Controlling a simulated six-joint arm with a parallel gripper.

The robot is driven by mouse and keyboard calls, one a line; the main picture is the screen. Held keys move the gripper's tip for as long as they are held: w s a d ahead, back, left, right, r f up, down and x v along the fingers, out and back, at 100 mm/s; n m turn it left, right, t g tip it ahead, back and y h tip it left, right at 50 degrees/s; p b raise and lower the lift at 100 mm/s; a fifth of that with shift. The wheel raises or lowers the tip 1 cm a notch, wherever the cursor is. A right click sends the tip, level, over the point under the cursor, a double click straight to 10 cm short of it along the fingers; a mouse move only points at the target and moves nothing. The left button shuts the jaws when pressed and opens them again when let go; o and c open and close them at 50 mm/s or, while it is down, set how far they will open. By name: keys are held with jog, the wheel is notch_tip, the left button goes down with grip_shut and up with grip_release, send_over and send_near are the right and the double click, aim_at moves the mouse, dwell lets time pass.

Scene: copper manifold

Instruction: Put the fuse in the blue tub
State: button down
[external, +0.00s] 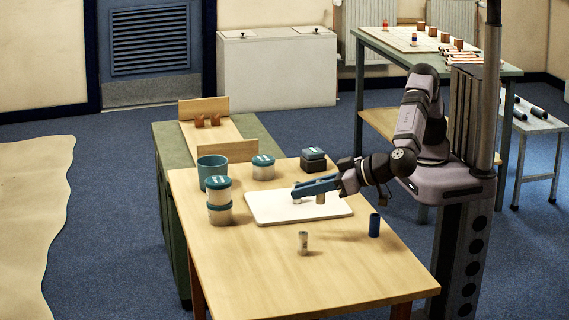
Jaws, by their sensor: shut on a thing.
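My gripper (299,191), with blue fingers, is low over the white board (270,214) on the near table. It is shut on a small pale cylinder (297,200), likely a fuse, mostly hidden by the fingers. I cannot tell whether this touches the board. A beige cylinder (320,198) stands just right of the fingertips, partly behind the gripper. A similar pale cylinder (303,242) stands upright on the table in front of the board. The open blue-teal tub (212,170) stands at the table's back left, left of my gripper; its inside is mostly hidden.
Two stacked lidded jars (219,213) stand in front of the tub. Another lidded jar (263,168) and a dark box (313,160) stand behind the board. A dark blue cylinder (374,225) stands at the right. The table's front is clear.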

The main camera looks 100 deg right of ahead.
jog(key=shift+d, duration=0.1)
jog(key=w+d+r+m+g+h+p, duration=0.1)
jog(key=w+d+r+m+g+h, duration=0.15)
jog(key=d, duration=1.05)
jog(key=w+d+r+m+g+h+p, duration=0.15)
jog(key=w+d, duration=0.25)
jog(key=d, duration=1)
jog(key=w+d+r+m+g+h+p, duration=0.1)
jog(key=w+d+r+m+g, duration=0.25)
jog(key=d, duration=0.95)
jog(key=r+n+t+y, duration=0.1)
jog(key=n+t+y, duration=0.3)
jog(key=n+t, duration=0.2)
send_over(213, 174)
jog(key=w+d, duration=0.2)
jog(key=d, duration=0.1)
notch_tip(213, 174, down, 10)
jog(key=p, duration=0.2)
jog(key=shift+d+r, duration=0.2)
jog(key=shift+d, duration=0.05)
jog(key=shift+w+f+t+b, duration=0.1)
jog(key=shift+f+t+b, duration=0.15)
jog(key=shift+b, duration=0.3)
jog(key=c, duration=1.6)
grip_release()
